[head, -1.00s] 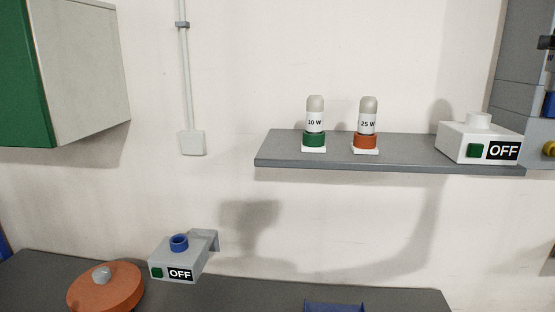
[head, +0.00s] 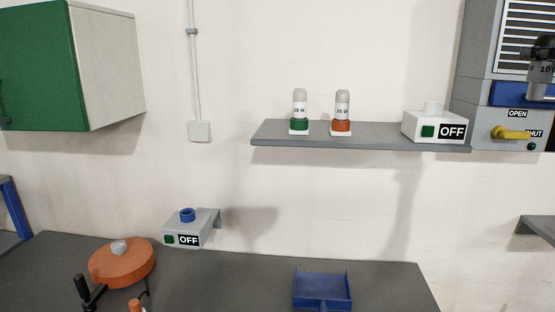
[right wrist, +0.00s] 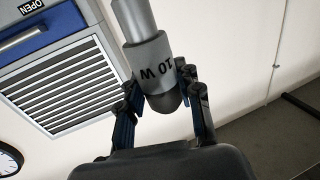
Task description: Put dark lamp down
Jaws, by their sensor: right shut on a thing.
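My right gripper (right wrist: 157,80) is shut on the dark lamp (right wrist: 146,52), a grey cylinder marked 10 W with a darker rounded end towards the palm. In the head view the lamp (head: 541,74) hangs at the right edge in front of the grey cabinet, partly cut off. It is held in the air, clear of the shelf. My left gripper cannot be made out.
A white OFF box (head: 419,117) with an empty-looking top socket sits at the shelf's right end. A grey OFF box (head: 203,224) with a blue ring is below left. The cabinet has a yellow handle (head: 511,132). A blue tray (head: 322,291) and orange disc (head: 105,266) are on the dark bench.

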